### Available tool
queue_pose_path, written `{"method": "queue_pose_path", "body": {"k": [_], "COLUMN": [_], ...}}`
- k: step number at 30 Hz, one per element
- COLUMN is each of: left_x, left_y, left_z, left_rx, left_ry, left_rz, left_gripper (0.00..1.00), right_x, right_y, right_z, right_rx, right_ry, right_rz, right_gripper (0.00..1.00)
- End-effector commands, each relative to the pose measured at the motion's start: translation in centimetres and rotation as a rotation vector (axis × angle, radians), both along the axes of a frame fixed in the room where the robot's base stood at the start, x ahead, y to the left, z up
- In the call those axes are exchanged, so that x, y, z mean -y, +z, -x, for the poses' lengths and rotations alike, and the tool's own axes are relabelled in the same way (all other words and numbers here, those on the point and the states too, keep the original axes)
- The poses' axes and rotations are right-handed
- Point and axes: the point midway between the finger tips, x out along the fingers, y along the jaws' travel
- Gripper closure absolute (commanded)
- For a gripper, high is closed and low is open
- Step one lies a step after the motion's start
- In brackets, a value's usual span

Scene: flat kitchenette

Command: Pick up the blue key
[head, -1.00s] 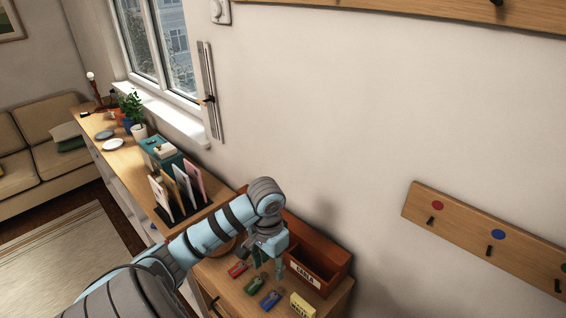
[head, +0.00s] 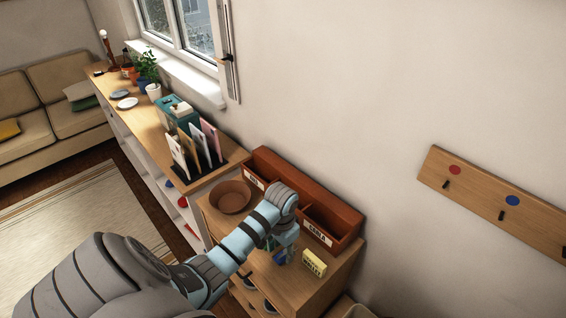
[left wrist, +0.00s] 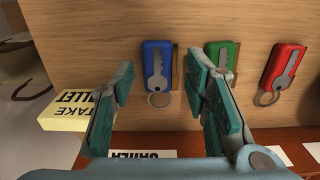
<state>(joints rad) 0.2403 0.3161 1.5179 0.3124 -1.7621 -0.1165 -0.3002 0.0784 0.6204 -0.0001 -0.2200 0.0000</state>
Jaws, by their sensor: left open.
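The blue key (left wrist: 158,58) has a blue tag with a silver key and ring, and lies flat on the wooden top. My left gripper (left wrist: 160,66) is open, its teal fingers on either side of the blue key in the left wrist view; I cannot tell whether they touch it. The green key (left wrist: 222,58) lies just beyond the right finger, partly hidden by it. The red key (left wrist: 285,66) lies farther right. In the head view, my left gripper (head: 283,252) points down at the cabinet top and hides most of the keys. My right gripper is not in view.
A yellow block with lettering (head: 314,262) stands close to the gripper; it also shows in the left wrist view (left wrist: 72,112). A reddish-brown compartment box (head: 345,222) stands behind along the wall. A brown bowl (head: 230,198) is to the left. A hook board (head: 480,190) hangs on the wall.

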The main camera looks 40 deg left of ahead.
Motion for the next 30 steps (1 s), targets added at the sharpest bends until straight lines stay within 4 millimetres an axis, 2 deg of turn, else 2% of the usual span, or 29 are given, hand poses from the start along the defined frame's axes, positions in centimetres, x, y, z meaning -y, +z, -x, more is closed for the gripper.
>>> {"method": "queue_pose_path", "body": {"k": [3,9,15,16,25,30], "left_x": [-0.4,-0.5,-0.5,-0.5,-0.5,-0.2], "left_y": [-1.3,-1.4,-1.4,-1.4,-1.2,0.0], "left_z": [0.3,0.4,0.4,0.4,0.3,0.1], "left_rx": [0.0,0.001,0.001,0.001,0.002,0.003], "left_ry": [0.01,0.014,0.014,0.014,0.012,0.006], "left_rz": [-0.001,-0.001,-0.001,-0.001,-0.001,0.0], "left_gripper": [0.58,0.59,0.92,0.94,0.94,0.94], "right_x": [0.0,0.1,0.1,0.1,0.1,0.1], "right_y": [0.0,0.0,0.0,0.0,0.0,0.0], "right_z": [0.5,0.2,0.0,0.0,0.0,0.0], "right_rx": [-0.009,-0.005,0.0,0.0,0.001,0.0], "right_ry": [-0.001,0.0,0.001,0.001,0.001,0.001], "right_rz": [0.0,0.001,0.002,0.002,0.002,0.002], "right_gripper": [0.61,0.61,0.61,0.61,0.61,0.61]}}
